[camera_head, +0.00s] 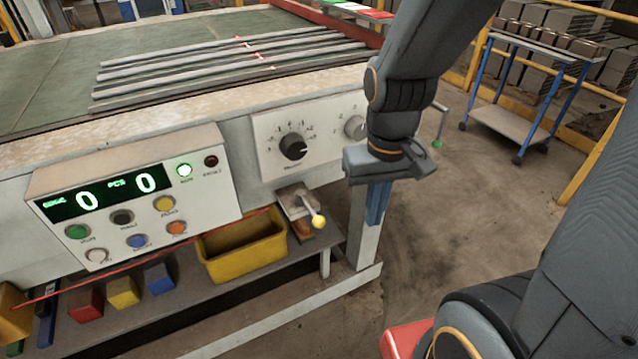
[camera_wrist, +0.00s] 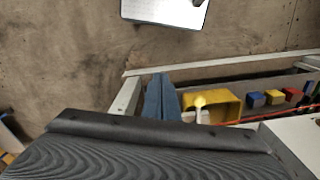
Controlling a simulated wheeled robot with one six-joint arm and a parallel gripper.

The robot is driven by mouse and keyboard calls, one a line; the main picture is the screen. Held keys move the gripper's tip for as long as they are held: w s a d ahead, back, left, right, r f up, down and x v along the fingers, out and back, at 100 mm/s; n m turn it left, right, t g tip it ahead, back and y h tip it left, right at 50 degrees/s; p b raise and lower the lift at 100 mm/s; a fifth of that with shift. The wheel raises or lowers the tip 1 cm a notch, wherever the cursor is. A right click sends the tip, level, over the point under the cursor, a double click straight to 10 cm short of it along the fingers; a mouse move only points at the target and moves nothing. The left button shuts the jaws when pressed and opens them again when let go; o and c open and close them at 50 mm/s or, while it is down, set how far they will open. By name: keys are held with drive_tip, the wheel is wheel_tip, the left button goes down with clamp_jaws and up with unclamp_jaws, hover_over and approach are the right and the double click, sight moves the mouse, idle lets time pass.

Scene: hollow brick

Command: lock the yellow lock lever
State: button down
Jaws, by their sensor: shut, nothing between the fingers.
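The lock lever (camera_head: 314,212) is a short pale rod with a yellow ball at its end, on a metal bracket under the front edge of the machine. It sticks out and slants downward. In the wrist view the lever (camera_wrist: 199,105) shows just right of my fingers, over the yellow bin. My gripper (camera_head: 374,221) points down with its blue fingers closed together and empty. It is right of the lever, apart from it, in front of the machine's leg. The closed fingers also show in the wrist view (camera_wrist: 159,76).
A control panel (camera_head: 130,190) with a display and buttons is at left. A knob plate (camera_head: 300,135) is above the lever. A yellow bin (camera_head: 243,246) and coloured blocks (camera_head: 122,291) sit on the lower shelf. A trolley (camera_head: 515,110) stands back right; the floor before it is clear.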

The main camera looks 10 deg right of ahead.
idle(0.3)
drive_tip(key=w+a+r+n+h+p, duration=0.1)
drive_tip(key=w+a+r+n+p, duration=0.2)
drive_tip(key=a+n, duration=0.5)
drive_tip(key=w+a+r+n+h+p, duration=0.1)
drive_tip(key=w+a+r+n+p, duration=0.2)
drive_tip(key=a+r+n, duration=0.3)
drive_tip(key=a+n, duration=0.3)
drive_tip(key=n, duration=0.4)
drive_tip(key=shift+w+a+p, duration=0.15)
drive_tip(key=shift+w+p, duration=0.2)
drive_tip(key=shift+p, duration=0.05)
drive_tip(key=shift+f, duration=0.1)
drive_tip(key=p, duration=0.1)
approach(304, 203)
drive_tip(key=s+a+f, duration=0.2)
drive_tip(key=s+f, duration=0.2)
drive_tip(key=shift+w+d+f+p, duration=0.2)
drive_tip(key=shift+d+f+p, duration=0.1)
drive_tip(key=shift+d+f, duration=0.4)
drive_tip(key=shift+w+d+f+p, duration=0.2)
drive_tip(key=shift+d+f+p, duration=0.15)
drive_tip(key=shift+d, duration=0.55)
